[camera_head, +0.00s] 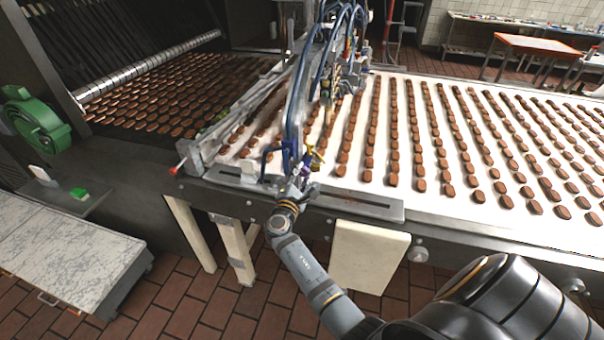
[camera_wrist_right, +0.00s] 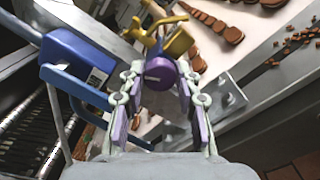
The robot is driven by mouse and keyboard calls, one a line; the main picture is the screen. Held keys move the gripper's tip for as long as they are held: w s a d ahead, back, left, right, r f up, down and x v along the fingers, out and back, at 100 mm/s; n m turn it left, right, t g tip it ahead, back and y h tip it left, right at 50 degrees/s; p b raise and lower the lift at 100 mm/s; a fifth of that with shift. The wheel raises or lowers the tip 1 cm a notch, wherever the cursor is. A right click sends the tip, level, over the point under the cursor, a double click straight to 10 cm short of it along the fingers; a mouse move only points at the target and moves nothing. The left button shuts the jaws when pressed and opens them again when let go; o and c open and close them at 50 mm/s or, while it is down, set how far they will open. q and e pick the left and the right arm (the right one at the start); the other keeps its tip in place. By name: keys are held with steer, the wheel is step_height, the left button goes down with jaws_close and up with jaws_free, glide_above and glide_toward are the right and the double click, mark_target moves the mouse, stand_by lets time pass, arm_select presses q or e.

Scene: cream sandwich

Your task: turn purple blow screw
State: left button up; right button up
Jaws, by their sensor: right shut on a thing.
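The purple blow screw (camera_wrist_right: 160,73) is a round purple knob with a yellow fitting (camera_wrist_right: 165,38) behind it. In the right wrist view it sits between the fingertips of my right gripper (camera_wrist_right: 158,88), which is shut on it. In the head view my right gripper (camera_head: 298,186) is at the near edge of the conveyor, beside the blue machine frame. There the screw is small and mostly hidden by the gripper, so its turn angle cannot be told. My left gripper is not in view.
A blue block (camera_wrist_right: 75,58) with a blue bar stands close on the left of the gripper. Rows of brown biscuits lie on the white conveyor (camera_head: 465,212). A green motor (camera_head: 38,120) is at the left. Blue hoses (camera_head: 297,90) rise above the gripper.

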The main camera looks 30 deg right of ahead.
stand_by(0.4)
steer(key=o, duration=1.2)
steer(key=shift+c, duration=0.2)
